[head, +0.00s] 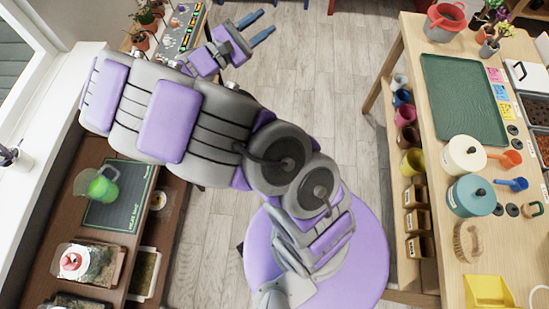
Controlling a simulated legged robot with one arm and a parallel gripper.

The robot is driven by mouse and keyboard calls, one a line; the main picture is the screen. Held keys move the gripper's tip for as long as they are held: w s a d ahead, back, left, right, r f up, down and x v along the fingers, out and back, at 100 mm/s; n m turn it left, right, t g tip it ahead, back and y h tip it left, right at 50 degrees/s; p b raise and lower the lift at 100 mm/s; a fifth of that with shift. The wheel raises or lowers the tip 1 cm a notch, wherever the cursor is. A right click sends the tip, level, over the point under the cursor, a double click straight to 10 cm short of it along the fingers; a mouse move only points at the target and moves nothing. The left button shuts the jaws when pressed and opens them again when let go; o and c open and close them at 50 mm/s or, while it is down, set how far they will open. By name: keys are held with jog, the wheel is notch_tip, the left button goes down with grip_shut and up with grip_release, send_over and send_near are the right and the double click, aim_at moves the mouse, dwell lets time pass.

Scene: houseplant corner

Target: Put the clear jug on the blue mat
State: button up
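A clear jug (103,187) with bright green in it stands at the left, on or over the upper left part of a dark green mat (125,212) on the brown cabinet. I make out no mat that is plainly blue. My gripper (266,22) is at the top centre, over the floor, with its two blue-tipped fingers apart and nothing between them. It is well away from the jug, up and to the right. My arm crosses the upper left and hides part of what lies behind it.
A wooden table at the right holds a green tray (463,98), a cream canister (464,155), a teal canister (470,195) and a yellow scoop (487,291). Potted plants (146,15) stand at the top left. Wooden floor (315,110) is clear between the furniture.

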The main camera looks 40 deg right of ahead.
jog(key=s+d+r+m+g+y, duration=0.1)
jog(key=s+d+m+g+y, duration=0.15)
jog(key=s, duration=0.35)
jog(key=s+d+m+g+y, duration=0.1)
jog(key=s+m+g+y, duration=0.1)
jog(key=s+m+g, duration=0.3)
jog(key=s+a+f+m+t+y, duration=0.1)
jog(key=s+a+y, duration=0.3)
jog(key=s, duration=0.4)
jog(key=s+a+f+m+t+y, duration=0.1)
jog(key=s+a+f+m+y, duration=0.1)
jog(key=s+y, duration=0.4)
jog(key=s+a+f, duration=0.1)
jog(key=a, duration=0.1)
jog(key=shift+s+a+f+m, duration=0.25)
jog(key=shift+s+a+m, duration=0.05)
jog(key=shift+s+m, duration=0.05)
jog(key=shift+o, duration=0.4)
jog(key=s+a+t+y, duration=0.1)
jog(key=s+a+y, duration=0.1)
jog(key=a, duration=0.4)
jog(key=s+a+m+t+y, duration=0.1)
jog(key=s+a+t+y, duration=0.1)
jog(key=a, duration=0.4)
jog(key=shift+s+f+y, duration=0.15)
jog(key=shift+f+y, duration=0.05)
jog(key=shift+y, duration=0.65)
